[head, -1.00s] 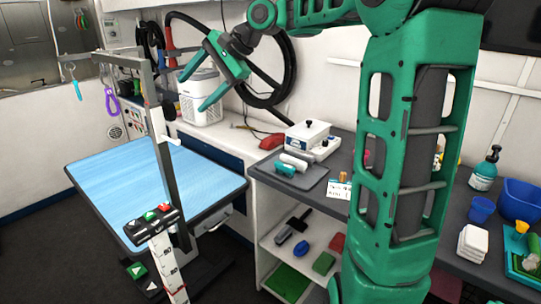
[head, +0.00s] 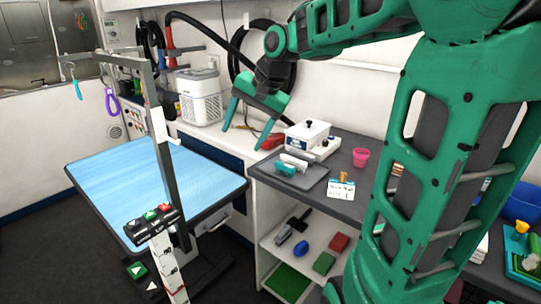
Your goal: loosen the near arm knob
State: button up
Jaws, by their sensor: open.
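The grooming arm's dark grey post (head: 167,178) stands upright at the blue-topped grooming table (head: 110,170), left of my gripper. A white clamp piece (head: 157,124) sits on the post, with a small white knob or handle (head: 174,140) sticking out to its right. I cannot tell from here how tight it is. My gripper (head: 251,138) is open and empty, fingers pointing down. In the picture it lies right of the knob, in front of the counter's back area, and it touches nothing that I can see.
A cyan loop (head: 77,90) and a purple loop (head: 112,102) hang from the arm's crossbar. A button panel (head: 153,219) stands in front of the table. The counter holds a white bin-like appliance (head: 199,97), a grey tray (head: 300,181) and a pink cup (head: 360,157).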

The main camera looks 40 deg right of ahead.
jog(key=s+d+f+n+g+h, duration=0.1)
jog(key=s+d+f, duration=0.2)
jog(key=s, duration=0.5)
jog(key=shift+s+d+f, duration=0.15)
jog(key=shift+d+f, duration=0.15)
jog(key=shift+f, duration=0.3)
jog(key=t+y, duration=1.1)
send_near(169, 111)
jog(key=w, duration=0.5)
jog(key=shift+m, duration=0.3)
jog(key=x, duration=1)
jog(key=shift+a+f, duration=0.2)
jog(key=shift+a, duration=0.35)
